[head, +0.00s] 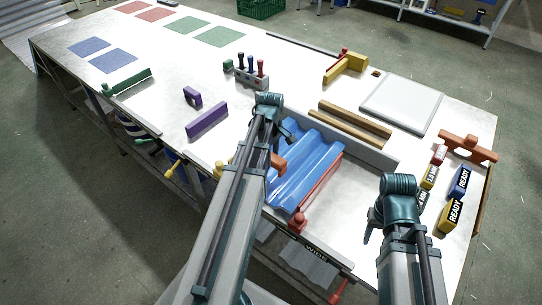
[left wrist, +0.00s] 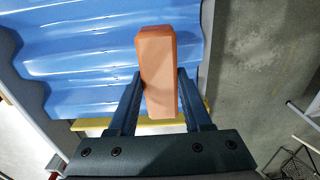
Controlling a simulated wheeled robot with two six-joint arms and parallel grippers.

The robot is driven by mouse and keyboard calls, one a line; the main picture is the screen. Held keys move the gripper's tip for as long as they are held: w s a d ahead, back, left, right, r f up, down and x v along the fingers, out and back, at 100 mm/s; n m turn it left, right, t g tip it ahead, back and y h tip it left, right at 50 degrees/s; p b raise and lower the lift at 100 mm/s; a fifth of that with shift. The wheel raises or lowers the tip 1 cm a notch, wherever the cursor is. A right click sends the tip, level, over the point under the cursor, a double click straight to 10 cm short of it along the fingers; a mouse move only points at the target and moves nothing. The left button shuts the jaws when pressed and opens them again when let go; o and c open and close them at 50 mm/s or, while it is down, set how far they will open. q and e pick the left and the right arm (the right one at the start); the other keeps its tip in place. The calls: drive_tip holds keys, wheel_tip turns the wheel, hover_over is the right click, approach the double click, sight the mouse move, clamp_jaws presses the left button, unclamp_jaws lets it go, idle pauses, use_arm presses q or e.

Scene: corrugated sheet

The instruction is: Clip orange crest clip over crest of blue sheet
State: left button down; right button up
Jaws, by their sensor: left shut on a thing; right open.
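The blue corrugated sheet (head: 308,165) lies on the table in front of me, its crests running away from the near edge. It fills the upper left of the left wrist view (left wrist: 80,65). My left gripper (left wrist: 160,78) is shut on the orange crest clip (left wrist: 157,55), a block held between its two fingers over the sheet's edge. The clip also shows partly behind my left arm in the head view (head: 278,162). Whether it touches a crest cannot be told. My right gripper (head: 370,232) is open and empty, right of the sheet near the table's front edge.
A red bar (head: 320,182) runs along the sheet's right side, and a grey rail (head: 355,139) stands behind it. Blocks marked READY (head: 451,216) and an orange fixture (head: 467,149) stand at the right. Purple blocks (head: 207,121) lie left of the sheet.

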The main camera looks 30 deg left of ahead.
sight(271, 176)
use_arm(q)
drive_tip(key=shift+f+b, duration=3.6)
drive_tip(key=shift+f, duration=0.25)
use_arm(e)
drive_tip(key=shift+f, duration=3.85)
use_arm(q)
drive_tip(key=shift+f, duration=0.2)
use_arm(e)
drive_tip(key=shift+f, duration=0.2)
use_arm(q)
drive_tip(key=shift+c, duration=1.3)
unclamp_jaws()
drive_tip(key=shift+r, duration=0.2)
use_arm(e)
drive_tip(key=shift+r, duration=0.15)
use_arm(q)
wheel_tip(271, 176, up, 14)
drive_tip(key=p, duration=1.3)
drive_tip(key=shift+f, duration=0.2)
use_arm(e)
wheel_tip(271, 176, up, 14)
drive_tip(key=shift+f, duration=0.2)
